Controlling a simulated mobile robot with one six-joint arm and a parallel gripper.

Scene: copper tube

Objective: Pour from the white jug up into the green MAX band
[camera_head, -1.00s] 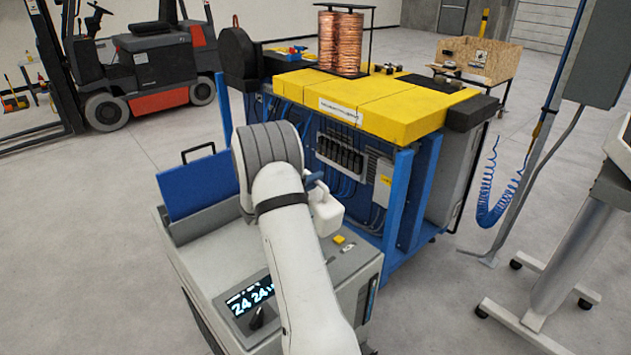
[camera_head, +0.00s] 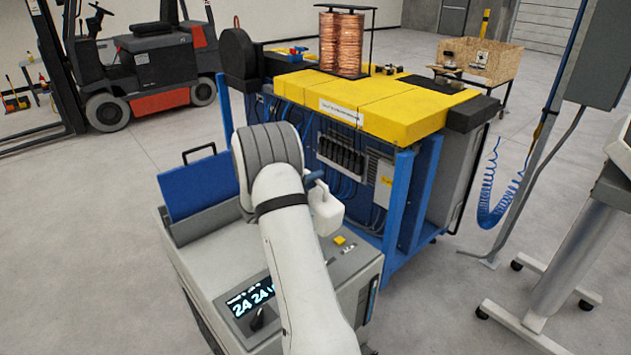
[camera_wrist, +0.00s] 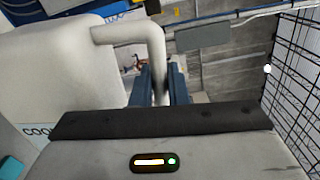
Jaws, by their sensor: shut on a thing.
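The white jug (camera_head: 327,214) hangs just right of my arm's wrist in the head view, in front of the blue machine frame. It looks close to upright, but its spout is hidden. In the wrist view, the jug's body (camera_wrist: 60,75) fills the left side, with part of a "COOL" label showing. My gripper (camera_wrist: 160,88) has its blue fingers shut on the jug's handle (camera_wrist: 153,45). In the head view, a blue part of my gripper (camera_head: 314,179) shows above the jug. I cannot make out the green MAX band or the liquid level in either view.
The blue-framed machine (camera_head: 398,205) with its yellow top (camera_head: 385,105) stands just beyond the jug. Copper coils (camera_head: 341,44) stand on it. A grey stand (camera_head: 575,235) is at the right. A wire-mesh panel (camera_wrist: 300,75) runs along the right of the wrist view. Open floor lies between.

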